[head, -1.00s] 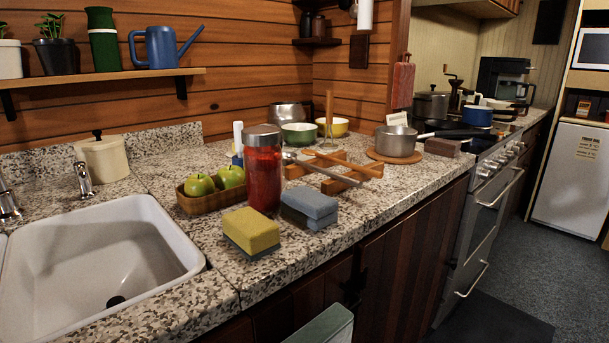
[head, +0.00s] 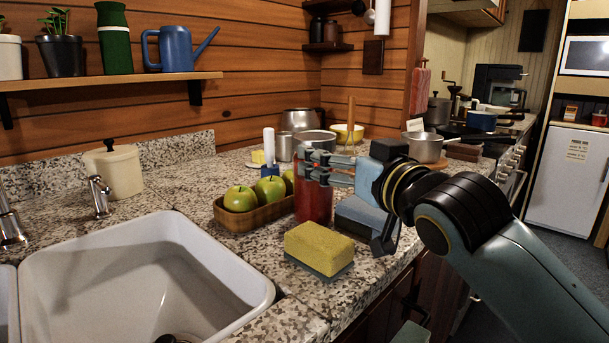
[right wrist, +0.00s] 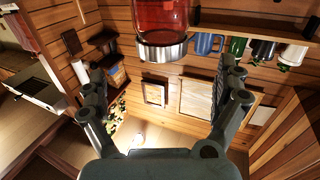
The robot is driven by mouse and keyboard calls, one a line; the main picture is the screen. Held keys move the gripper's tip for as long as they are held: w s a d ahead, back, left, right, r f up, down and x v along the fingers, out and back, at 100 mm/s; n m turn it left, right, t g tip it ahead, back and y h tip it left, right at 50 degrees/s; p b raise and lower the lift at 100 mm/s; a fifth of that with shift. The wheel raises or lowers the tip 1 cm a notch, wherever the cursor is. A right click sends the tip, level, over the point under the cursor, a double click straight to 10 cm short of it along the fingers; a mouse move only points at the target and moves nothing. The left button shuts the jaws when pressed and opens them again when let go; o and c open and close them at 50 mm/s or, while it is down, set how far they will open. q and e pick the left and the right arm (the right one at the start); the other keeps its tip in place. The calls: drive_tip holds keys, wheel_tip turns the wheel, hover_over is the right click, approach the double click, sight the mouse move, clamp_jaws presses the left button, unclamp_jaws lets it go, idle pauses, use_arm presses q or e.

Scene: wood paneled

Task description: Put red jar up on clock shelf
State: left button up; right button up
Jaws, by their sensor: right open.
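The red jar (head: 313,204) with its metal lid stands upright on the granite counter, beside the wooden tray of apples. My right gripper (head: 322,168) is open, and its fingers lie across the upper part of the jar in the head view. In the right wrist view the jar (right wrist: 160,18) appears upside down, its lid between the spread fingers (right wrist: 160,52); no grip is seen. A wall shelf (head: 120,81) holds plants, a green flask and a blue watering can. No clock shows clearly. My left gripper is out of view.
The apple tray (head: 262,219) is close on the left. A white sink (head: 140,270) fills the lower left. Pots stand farther back.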

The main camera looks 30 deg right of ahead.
sight(314, 136)
drive_tip(key=w, duration=0.4)
drive_tip(key=shift+w+d, duration=0.1)
drive_tip(key=shift+w, duration=0.3)
drive_tip(key=w, duration=0.5)
drive_tip(key=shift+w+r, duration=0.1)
drive_tip(key=shift+c, duration=0.4)
drive_tip(key=c, duration=1.6)
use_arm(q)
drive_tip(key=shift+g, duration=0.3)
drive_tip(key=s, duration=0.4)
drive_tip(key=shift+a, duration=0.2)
use_arm(e)
drive_tip(key=shift+r, duration=0.1)
drive_tip(key=shift+c, duration=0.4)
drive_tip(key=shift+r, duration=0.1)
